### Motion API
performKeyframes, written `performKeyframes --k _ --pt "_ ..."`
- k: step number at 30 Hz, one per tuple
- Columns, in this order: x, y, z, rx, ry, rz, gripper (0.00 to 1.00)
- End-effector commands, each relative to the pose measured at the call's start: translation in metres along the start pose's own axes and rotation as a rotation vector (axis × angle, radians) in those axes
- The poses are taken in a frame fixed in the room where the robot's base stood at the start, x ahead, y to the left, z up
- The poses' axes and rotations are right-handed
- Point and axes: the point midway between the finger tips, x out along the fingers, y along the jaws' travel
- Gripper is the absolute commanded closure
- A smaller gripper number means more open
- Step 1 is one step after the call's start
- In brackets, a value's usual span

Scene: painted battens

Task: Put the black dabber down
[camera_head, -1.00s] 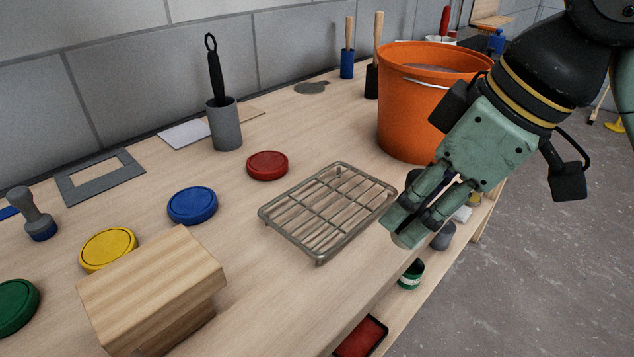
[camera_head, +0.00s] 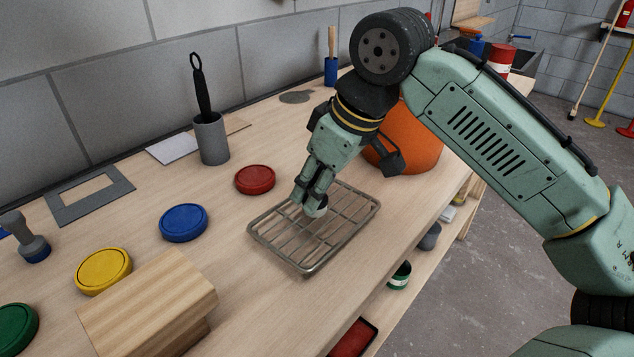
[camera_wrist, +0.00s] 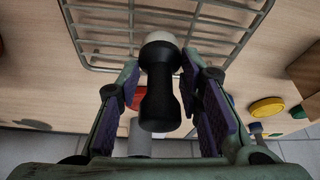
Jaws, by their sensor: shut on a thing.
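The black dabber (camera_wrist: 160,95) is between my fingers in the wrist view, with its pale round pad pointing towards the wire rack (camera_wrist: 95,38). In the head view my gripper (camera_head: 312,198) is shut on the dabber, pointing down over the back part of the wire rack (camera_head: 277,257). Only the dabber's pale pad (camera_head: 317,211) shows below the fingers there; its black handle is hidden. The pad is at or just above the rack's bars; I cannot tell whether it touches them.
Red (camera_head: 255,179), blue (camera_head: 184,222) and yellow (camera_head: 103,270) round discs lie left of the rack. A wooden block (camera_head: 150,300) stands at front left. An orange bucket (camera_head: 418,145) stands behind my arm. A grey cup (camera_head: 211,140) holds a black tool.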

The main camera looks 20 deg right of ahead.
Motion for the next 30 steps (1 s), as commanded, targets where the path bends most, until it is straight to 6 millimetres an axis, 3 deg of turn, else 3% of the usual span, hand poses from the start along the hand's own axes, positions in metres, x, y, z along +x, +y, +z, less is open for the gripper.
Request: performKeyframes --k 12,13,22,30 --pt "0.0081 -0.0006 0.0032 -0.002 0.001 -0.002 0.95" --pt "0.0082 -0.0006 0.0034 -0.002 0.001 -0.002 0.66" --pt "0.0073 -0.0004 0.0032 -0.001 0.0 -0.001 0.47" --pt "0.0069 -0.0004 0.003 -0.001 0.0 0.0 0.47"
